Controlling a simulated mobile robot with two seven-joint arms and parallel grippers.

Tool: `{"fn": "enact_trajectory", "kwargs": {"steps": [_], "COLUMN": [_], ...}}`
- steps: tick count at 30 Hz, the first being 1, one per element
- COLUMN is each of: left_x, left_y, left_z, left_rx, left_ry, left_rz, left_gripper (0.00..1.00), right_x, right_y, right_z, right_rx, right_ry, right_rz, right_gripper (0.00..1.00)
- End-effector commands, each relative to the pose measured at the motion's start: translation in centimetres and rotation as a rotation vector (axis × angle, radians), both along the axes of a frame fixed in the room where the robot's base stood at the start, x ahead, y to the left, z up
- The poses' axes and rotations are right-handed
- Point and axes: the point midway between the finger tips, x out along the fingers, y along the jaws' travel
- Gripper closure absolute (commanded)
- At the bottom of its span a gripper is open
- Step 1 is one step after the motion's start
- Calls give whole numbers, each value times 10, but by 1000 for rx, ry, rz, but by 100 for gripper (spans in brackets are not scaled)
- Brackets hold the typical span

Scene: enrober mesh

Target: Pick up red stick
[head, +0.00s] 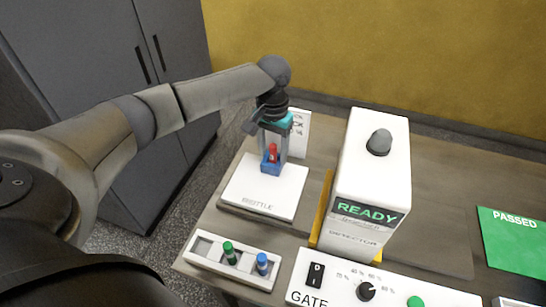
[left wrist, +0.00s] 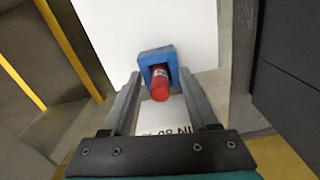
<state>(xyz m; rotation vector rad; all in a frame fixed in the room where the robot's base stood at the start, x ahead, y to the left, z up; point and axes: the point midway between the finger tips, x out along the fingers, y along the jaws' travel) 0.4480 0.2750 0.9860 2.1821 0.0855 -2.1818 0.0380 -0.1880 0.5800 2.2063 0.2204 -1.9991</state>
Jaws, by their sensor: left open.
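The red stick (head: 273,151) stands in a small blue holder (head: 268,168) on a white board labelled "BRISTLE" (head: 256,204). In the left wrist view the red stick (left wrist: 159,84) rises from the blue holder (left wrist: 152,56), between the two fingers. My left gripper (head: 273,160) is open and points down over the stick, with a finger on each side. In the left wrist view the open gripper's fingers (left wrist: 155,82) show on both sides of the stick. I cannot tell whether they touch it. My right gripper is not in view.
A white rack (head: 205,248) in front holds a green stick (head: 229,253) and a blue stick (head: 262,263). A white detector (head: 372,170) reading "READY" stands to the right. A gate panel (head: 340,288) lies in front of it. A white sign (head: 299,133) stands behind the gripper.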

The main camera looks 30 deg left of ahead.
Motion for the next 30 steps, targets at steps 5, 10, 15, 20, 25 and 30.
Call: {"fn": "enact_trajectory", "kwargs": {"steps": [5,10,15,20,25,30], "left_x": [0,0,0,0,0,0], "left_y": [0,0,0,0,0,0], "left_z": [0,0,1,1,1,1], "left_rx": [0,0,0,0,0,0], "left_ry": [0,0,0,0,0,0], "left_rz": [0,0,0,0,0,0], "left_gripper": [52,71,90,100,100,100], "right_x": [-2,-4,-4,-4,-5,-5], "right_y": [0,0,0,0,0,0], "right_z": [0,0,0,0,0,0], "right_rx": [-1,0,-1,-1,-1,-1], "right_ry": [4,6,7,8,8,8], "right_rz": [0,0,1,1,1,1], "right_gripper": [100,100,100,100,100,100]}}
